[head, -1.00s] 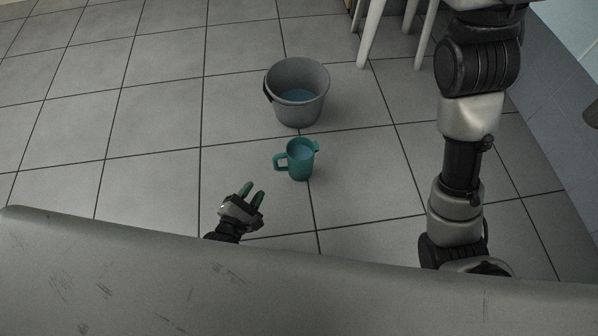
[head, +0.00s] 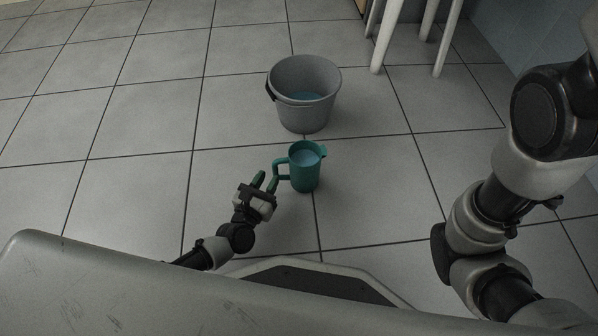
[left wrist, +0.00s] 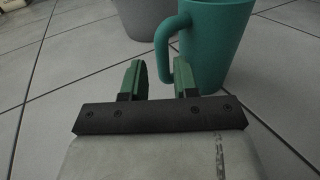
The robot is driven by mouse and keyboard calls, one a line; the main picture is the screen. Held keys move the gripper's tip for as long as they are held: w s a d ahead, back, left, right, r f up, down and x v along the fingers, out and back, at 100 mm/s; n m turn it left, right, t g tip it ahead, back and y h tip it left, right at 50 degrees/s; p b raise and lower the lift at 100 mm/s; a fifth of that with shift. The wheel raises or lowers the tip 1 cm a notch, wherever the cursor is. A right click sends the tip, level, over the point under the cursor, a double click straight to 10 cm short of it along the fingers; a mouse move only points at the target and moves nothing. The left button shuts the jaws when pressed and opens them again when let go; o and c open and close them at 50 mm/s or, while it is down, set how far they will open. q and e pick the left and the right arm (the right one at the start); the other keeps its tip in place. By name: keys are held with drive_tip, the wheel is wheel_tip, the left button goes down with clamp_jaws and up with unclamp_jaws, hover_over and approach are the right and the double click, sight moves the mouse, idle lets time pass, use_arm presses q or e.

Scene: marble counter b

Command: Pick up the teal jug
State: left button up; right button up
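The teal jug (head: 307,173) stands upright on the tiled floor, with pale blue contents in it and its handle towards the left. It also shows in the left wrist view (left wrist: 222,45), with the handle at its left side. My left gripper (head: 266,182) is open and empty, just left of the handle. In the left wrist view my left gripper (left wrist: 160,78) has its two green fingers apart, the right finger close to the handle's lower end. I cannot tell whether they touch. My right gripper is not in view; only my right arm's links show.
A grey bucket (head: 305,115) with blue contents stands just behind the jug. White furniture legs (head: 388,38) stand at the back right near a wall.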

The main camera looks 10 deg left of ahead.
sight(274, 171)
use_arm(q)
drive_tip(key=b+x, duration=0.2)
drive_tip(key=x, duration=0.2)
drive_tip(key=shift+d+f, duration=0.1)
drive_tip(key=shift+w, duration=0.3)
clamp_jaws()
